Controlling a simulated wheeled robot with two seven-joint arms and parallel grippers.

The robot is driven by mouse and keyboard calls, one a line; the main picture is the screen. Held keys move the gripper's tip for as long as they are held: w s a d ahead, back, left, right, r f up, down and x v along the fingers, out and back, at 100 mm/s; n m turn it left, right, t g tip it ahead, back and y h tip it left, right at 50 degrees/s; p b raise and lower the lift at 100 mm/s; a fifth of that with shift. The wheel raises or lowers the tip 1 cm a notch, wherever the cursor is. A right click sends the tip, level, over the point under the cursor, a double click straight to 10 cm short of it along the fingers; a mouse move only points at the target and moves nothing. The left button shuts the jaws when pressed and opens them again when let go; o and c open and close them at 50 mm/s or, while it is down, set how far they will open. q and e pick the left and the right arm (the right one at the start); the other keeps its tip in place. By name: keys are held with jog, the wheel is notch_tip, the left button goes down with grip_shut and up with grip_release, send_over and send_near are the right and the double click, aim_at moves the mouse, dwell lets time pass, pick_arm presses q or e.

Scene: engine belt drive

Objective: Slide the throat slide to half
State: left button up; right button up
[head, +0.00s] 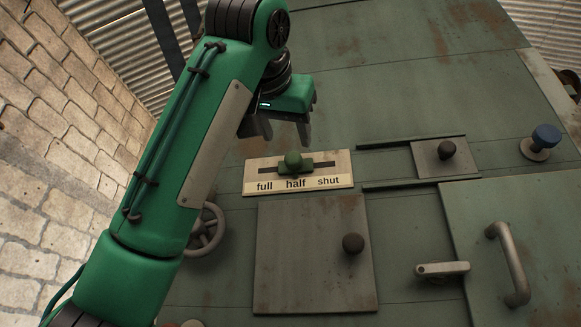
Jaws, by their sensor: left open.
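The throat slide is a green knob (293,160) on a small green block, riding in a dark slot on a pale plate (340,165). The plate's label strip (270,186) reads full, half and shut from left to right. The knob stands above the word half. My left gripper (280,132) is open and empty, up and slightly left of the knob, and apart from it. The right gripper is out of view.
A square panel with a dark knob (352,243) is below the plate. A sliding hatch (440,157), a blue-topped knob (546,136), a lever (443,269) and a door handle (509,263) are to the right. A handwheel (208,229) is partly behind my left arm.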

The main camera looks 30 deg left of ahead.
pick_arm(q)
jog(key=b+v, duration=0.2)
jog(key=v, duration=0.4)
jog(key=shift+s, duration=0.4)
